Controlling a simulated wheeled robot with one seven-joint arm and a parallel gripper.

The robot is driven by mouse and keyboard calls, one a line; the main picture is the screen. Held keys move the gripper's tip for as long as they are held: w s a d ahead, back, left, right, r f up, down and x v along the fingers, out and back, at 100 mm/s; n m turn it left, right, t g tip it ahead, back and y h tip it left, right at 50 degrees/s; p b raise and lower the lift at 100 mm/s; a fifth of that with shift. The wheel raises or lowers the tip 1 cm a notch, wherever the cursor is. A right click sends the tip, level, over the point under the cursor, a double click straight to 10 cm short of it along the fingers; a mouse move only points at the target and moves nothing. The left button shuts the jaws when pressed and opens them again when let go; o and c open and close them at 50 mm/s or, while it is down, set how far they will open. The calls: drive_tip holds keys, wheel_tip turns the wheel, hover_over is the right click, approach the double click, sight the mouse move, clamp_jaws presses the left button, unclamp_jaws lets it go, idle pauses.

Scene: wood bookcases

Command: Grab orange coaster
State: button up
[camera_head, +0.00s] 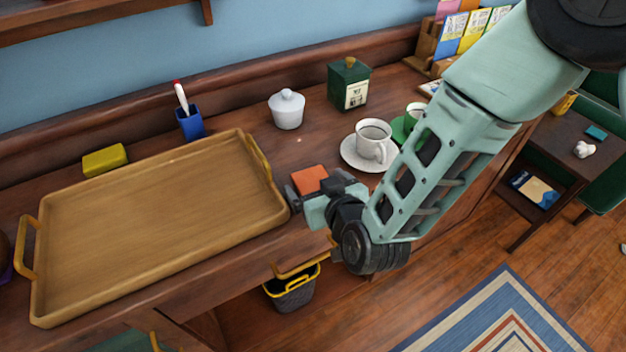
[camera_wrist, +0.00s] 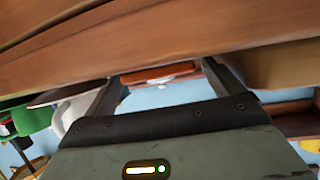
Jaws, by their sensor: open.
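The flat, square orange coaster (camera_head: 310,179) lies on the wooden counter just right of the tray in the head view. It shows edge-on as an orange-brown strip between the fingers in the wrist view (camera_wrist: 158,72). My gripper (camera_head: 315,186) is open, low over the counter at the coaster's near side, with a finger toward either side of it. In the wrist view the two fingertips (camera_wrist: 161,72) stand apart with a gap around the coaster. Part of the coaster's near edge is hidden by my gripper in the head view. I cannot tell whether either finger touches it.
A wooden tray (camera_head: 150,210) sits close left of my gripper. A coffee cup (camera_head: 373,137) on a white saucer (camera_head: 350,154) stands right behind the coaster. A white lidded bowl (camera_head: 287,112), a green box (camera_head: 349,86) and a blue pen cup (camera_head: 190,125) stand farther back.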

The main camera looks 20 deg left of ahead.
drive_tip(key=c, duration=1.1)
drive_tip(key=shift+r, duration=0.1)
